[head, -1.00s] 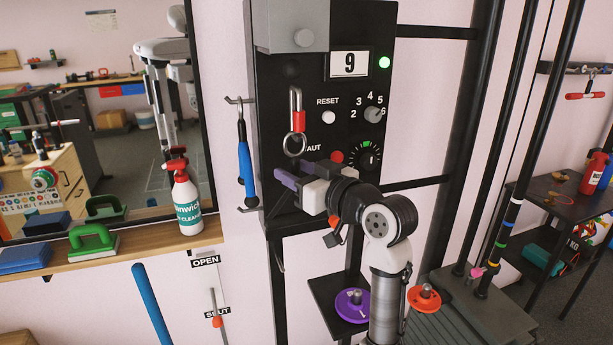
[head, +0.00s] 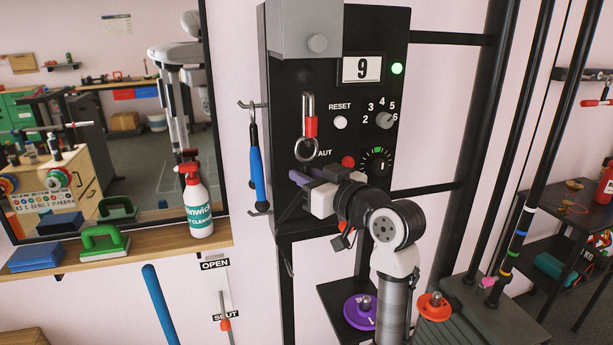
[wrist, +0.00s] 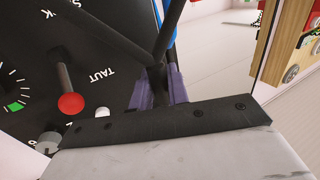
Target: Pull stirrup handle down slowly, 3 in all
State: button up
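My gripper (head: 310,177), with purple fingers, is in front of the black panel (head: 290,95), just below a metal ring (head: 305,150). The ring hangs under a clip with a red sleeve (head: 311,127). In the wrist view my fingers (wrist: 161,90) are close together, with dark bars meeting between or just behind them; I cannot tell whether they grip these. A blue-gripped handle (head: 257,178) hangs by the panel's left side, apart from my gripper. I cannot tell which part is the stirrup handle; anything below the ring is dark or hidden. The counter (head: 362,69) reads 9.
A green lamp (head: 397,69) is lit. A red knob (head: 348,161) and a dial (head: 376,161) are close to my gripper. A shelf (head: 150,247) at left holds a spray bottle (head: 197,205). Purple (head: 360,311) and orange (head: 434,306) discs sit below.

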grip_shut()
jog(key=shift+f, duration=0.1)
